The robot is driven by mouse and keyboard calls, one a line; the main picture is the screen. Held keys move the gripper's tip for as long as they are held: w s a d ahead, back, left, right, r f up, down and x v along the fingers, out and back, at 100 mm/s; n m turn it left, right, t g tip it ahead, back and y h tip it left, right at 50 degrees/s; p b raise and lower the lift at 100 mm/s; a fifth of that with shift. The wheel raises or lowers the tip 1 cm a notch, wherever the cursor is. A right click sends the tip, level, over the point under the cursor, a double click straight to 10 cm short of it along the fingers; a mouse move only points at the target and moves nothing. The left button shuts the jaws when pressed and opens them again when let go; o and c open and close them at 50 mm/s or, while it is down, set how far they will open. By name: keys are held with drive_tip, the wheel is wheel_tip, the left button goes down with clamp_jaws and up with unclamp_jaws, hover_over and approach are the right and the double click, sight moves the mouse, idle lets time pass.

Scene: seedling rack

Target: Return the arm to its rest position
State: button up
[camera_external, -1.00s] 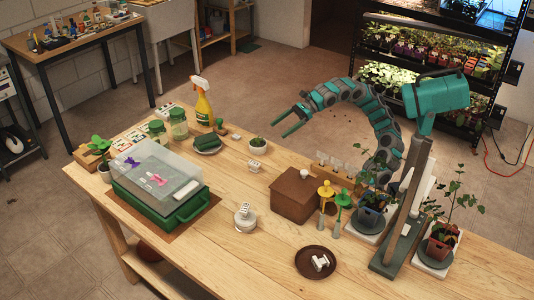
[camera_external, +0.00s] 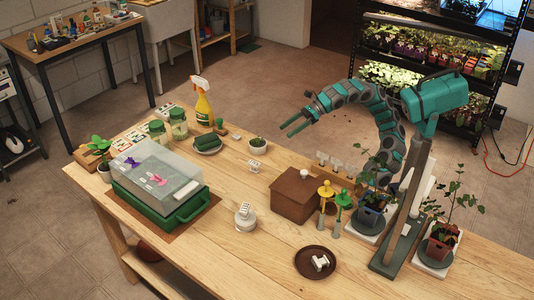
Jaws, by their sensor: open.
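My gripper (camera_external: 289,130) is at the end of my teal and grey segmented arm, which arches up and over to the left from its mount at the right of the wooden table.
A green tray with a clear lid (camera_external: 182,211) stands at the left. A yellow spray bottle (camera_external: 203,108) stands behind it. A brown box (camera_external: 296,196) and a brown saucer (camera_external: 316,262) are mid-table. Potted plants (camera_external: 442,241) stand by my mount. A lit plant rack (camera_external: 430,60) stands behind.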

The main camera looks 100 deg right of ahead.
drive_tip(key=s+f+m+g+h, duration=0.2)
drive_tip(key=s+f+m+g, duration=0.15)
drive_tip(key=f+m, duration=0.5)
drive_tip(key=s+f+m+g+h, duration=0.2)
drive_tip(key=s+f+m, duration=0.2)
drive_tip(key=f+m, duration=0.5)
drive_tip(key=s+a+f+m+g+p, duration=0.2)
drive_tip(key=s+f+m+g, duration=0.2)
drive_tip(key=m, duration=0.5)
drive_tip(key=s+a+f+m+g+p, duration=0.2)
drive_tip(key=s+f+m+g, duration=0.2)
drive_tip(key=s+f+m, duration=0.2)
drive_tip(key=s+m, duration=0.2)
drive_tip(key=s, duration=0.1)
drive_tip(key=shift+s+f+m+p, duration=0.15)
drive_tip(key=shift+s+m+p, duration=0.15)
drive_tip(key=shift+m+p, duration=0.05)
